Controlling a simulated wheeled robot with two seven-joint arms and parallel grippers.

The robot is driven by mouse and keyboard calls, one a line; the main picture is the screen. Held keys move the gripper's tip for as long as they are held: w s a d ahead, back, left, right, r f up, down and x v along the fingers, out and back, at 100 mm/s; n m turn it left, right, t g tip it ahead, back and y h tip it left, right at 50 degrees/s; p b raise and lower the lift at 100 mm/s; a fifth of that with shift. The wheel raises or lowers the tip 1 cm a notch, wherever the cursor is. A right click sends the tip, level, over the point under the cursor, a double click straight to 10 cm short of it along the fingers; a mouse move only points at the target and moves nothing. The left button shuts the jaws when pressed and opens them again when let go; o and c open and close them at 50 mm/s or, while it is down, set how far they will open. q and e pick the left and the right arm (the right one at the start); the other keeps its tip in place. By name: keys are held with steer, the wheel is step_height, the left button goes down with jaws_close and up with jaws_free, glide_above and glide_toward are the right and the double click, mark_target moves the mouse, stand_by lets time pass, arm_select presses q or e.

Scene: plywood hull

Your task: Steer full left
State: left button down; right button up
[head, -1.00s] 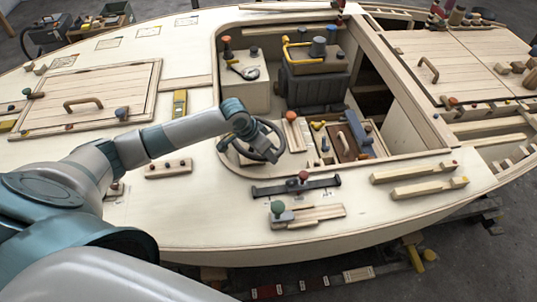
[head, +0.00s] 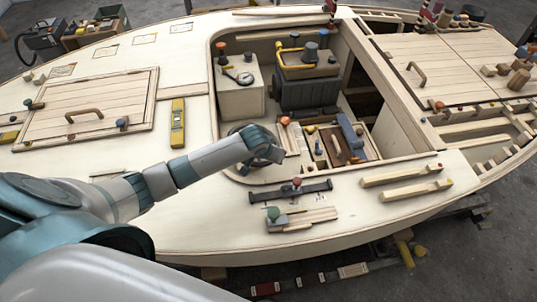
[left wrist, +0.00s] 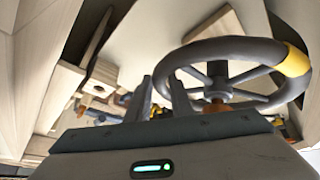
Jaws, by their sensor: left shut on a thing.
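The dark steering wheel (head: 234,129) is at the left front of the cockpit in the head view, mostly hidden behind my left wrist. In the left wrist view the wheel (left wrist: 225,47) fills the upper right, with grey spokes, an orange-brown hub (left wrist: 217,106) and a yellow band (left wrist: 296,60) on its right rim. My left gripper (head: 275,154) is at the rim on the near right side of the wheel in the head view. In the left wrist view its two fingers (left wrist: 164,90) are shut on the rim's left part. My right gripper is not in view.
A wooden tray of tools (head: 340,147) lies right of the wheel. A dark bar with a red knob (head: 291,191) and a green-knobbed block (head: 280,220) lie on the near deck. The left deck is partly clear.

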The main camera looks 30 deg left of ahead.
arm_select(q)
steer(key=shift+w+d+f+n+t+y+p, duration=0.15)
steer(key=shift+w+f+n+y+p, duration=0.1)
steer(key=shift+w+n+y, duration=0.35)
steer(key=shift+w+d+f+n+t+y+p, duration=0.15)
steer(key=shift+w+n+y+p, duration=0.25)
steer(key=shift+n, duration=0.4)
steer(key=c, duration=1.6)
jaws_free()
steer(key=shift+r, duration=0.15)
steer(key=b+v, duration=0.2)
steer(key=v, duration=1.5)
steer(key=shift+s+r, duration=0.1)
steer(key=shift+r, duration=0.05)
